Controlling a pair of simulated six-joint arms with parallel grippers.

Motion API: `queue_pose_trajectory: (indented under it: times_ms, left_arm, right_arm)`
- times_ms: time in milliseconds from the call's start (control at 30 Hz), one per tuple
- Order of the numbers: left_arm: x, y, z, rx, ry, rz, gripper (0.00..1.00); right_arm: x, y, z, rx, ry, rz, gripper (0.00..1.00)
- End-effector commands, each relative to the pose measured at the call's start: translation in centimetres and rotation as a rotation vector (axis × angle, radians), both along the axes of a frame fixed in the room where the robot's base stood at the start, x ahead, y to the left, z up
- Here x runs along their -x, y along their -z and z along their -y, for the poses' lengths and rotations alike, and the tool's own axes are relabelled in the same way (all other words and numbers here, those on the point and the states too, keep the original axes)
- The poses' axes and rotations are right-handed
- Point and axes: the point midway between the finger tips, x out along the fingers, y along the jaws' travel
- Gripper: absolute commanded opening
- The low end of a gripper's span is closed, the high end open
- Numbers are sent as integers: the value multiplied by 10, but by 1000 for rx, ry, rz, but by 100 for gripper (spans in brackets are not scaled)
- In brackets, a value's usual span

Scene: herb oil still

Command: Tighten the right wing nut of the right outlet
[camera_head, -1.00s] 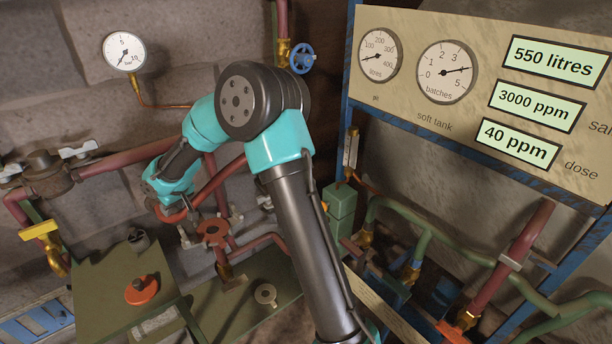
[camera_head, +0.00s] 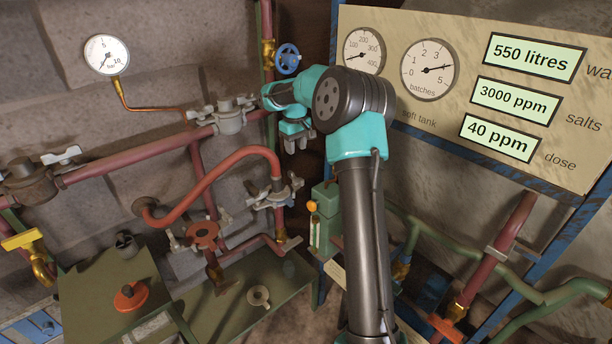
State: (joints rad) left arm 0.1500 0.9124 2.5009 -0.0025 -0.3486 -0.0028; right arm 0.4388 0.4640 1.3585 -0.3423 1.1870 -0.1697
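My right gripper (camera_head: 297,146) hangs at the end of my teal and grey arm, pointing down, with its two small grey fingers slightly apart and nothing seen between them. It is right of the grey upper flange joint (camera_head: 230,119), which has pale wing nuts, and above the joint (camera_head: 273,197) on the curved red pipe. That lower joint has a wing nut on its right (camera_head: 295,184) and one on its left (camera_head: 253,188). A red flange (camera_head: 203,235) with wing nuts sits lower left. Which joint is the right outlet is not clear. My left gripper is not in view.
A blue handwheel valve (camera_head: 288,58) is just above my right gripper. A green box (camera_head: 325,218) stands behind my forearm, and a gauge panel (camera_head: 465,80) fills the upper right. An olive bench (camera_head: 215,305) with a round fitting lies below the pipes.

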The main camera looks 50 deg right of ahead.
Motion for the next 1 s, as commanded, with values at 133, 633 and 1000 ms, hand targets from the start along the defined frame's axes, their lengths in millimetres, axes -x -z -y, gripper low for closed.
queue_pose_trajectory:
  times_ms: [133, 633, 1000]
  left_arm:
    - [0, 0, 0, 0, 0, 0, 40]
    - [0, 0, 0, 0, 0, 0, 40]
    - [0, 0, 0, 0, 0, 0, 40]
  right_arm:
    - [0, 0, -1, 0, 0, 0, 40]
    - [0, 43, -1, -2, 2, -3, 40]
    - [0, 103, -1, -1, 1, -2, 40]
